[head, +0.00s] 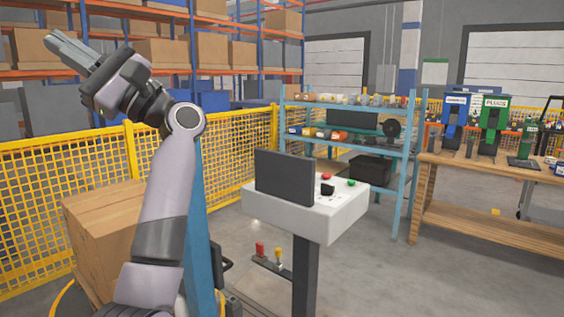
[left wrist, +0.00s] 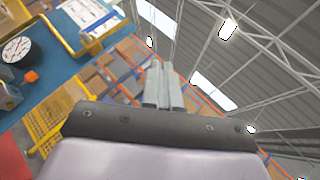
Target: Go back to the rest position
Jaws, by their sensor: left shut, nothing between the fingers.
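My left arm rises from the bottom left of the head view. Its gripper (head: 72,52) is raised high and points up and left, in front of the warehouse shelves. In the left wrist view the two grey fingers (left wrist: 163,88) lie together, shut with nothing between them. That view looks up past the fingers to the roof. My right gripper is in neither view.
A white control stand (head: 300,215) with a dark screen and buttons stands in the middle. A cardboard box (head: 100,235) sits behind my left arm. Yellow mesh fencing (head: 60,200) runs behind. A blue rack (head: 400,190) and wooden workbench (head: 480,230) stand right.

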